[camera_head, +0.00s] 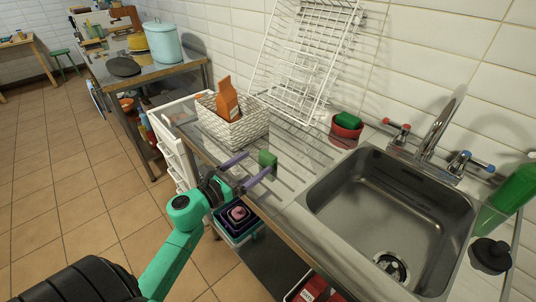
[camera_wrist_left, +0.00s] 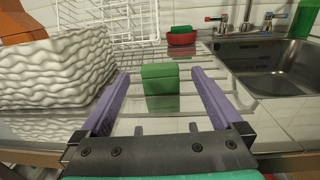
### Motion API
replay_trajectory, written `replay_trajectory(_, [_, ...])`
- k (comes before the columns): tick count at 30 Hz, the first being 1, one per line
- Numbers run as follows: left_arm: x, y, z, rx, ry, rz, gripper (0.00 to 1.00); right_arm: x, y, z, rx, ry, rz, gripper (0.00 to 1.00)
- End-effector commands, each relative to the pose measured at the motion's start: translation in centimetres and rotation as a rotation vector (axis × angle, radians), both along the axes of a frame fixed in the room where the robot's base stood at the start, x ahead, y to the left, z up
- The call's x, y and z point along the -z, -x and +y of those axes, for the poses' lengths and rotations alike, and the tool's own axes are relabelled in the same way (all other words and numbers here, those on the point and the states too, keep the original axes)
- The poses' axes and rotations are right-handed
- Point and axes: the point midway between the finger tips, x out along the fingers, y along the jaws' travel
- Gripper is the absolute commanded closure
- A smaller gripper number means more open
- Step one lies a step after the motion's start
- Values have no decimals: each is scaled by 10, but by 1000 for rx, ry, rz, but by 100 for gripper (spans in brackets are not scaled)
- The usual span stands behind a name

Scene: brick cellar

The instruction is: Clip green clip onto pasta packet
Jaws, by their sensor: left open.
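The green clip (camera_head: 267,158) is a small green block standing on the metal drainboard near its front edge. In the left wrist view the clip (camera_wrist_left: 160,80) appears between the two fingers, with a gap on each side. My left gripper (camera_head: 259,161) is open, its purple fingers pointing at the clip from the front. The pasta packet (camera_head: 228,100) is orange and stands upright in a white woven basket (camera_head: 234,131), its lower part hidden. In the left wrist view the packet (camera_wrist_left: 22,22) shows only partly at the upper left. My right gripper is not in view.
A white wire rack (camera_head: 300,60) leans against the tiled wall behind. A red bowl (camera_head: 343,136) with a green sponge (camera_head: 348,120) stands at the back. The sink (camera_head: 390,205) opens to the right. Drainboard between clip and bowl is clear.

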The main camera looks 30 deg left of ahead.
Motion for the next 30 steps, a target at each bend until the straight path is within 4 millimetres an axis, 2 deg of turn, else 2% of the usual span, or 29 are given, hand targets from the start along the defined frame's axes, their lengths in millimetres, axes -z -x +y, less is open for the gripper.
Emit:
replay_trajectory(5, [-2,-24,-6,-3,3,0,0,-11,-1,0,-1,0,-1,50])
replay_trajectory(9, [-1,-51,-12,-3,5,-1,0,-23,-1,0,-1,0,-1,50])
replay_trajectory(12, [2,-64,-16,-2,5,1,0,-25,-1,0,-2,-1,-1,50])
replay_trajectory(18, [5,-66,-17,-2,4,2,0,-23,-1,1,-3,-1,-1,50])
replay_trajectory(19, [5,-66,-17,-2,4,2,4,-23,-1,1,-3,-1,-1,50])
replay_trajectory(23, [4,-66,-17,-2,4,2,54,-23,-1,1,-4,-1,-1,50])
replay_trajectory(24, [4,-66,-17,-2,4,2,69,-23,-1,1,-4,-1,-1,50])
replay_trajectory(25, [4,-66,-17,-2,4,2,78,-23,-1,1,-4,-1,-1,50])
replay_trajectory(30, [4,-65,-17,-2,4,2,78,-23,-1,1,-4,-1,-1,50])
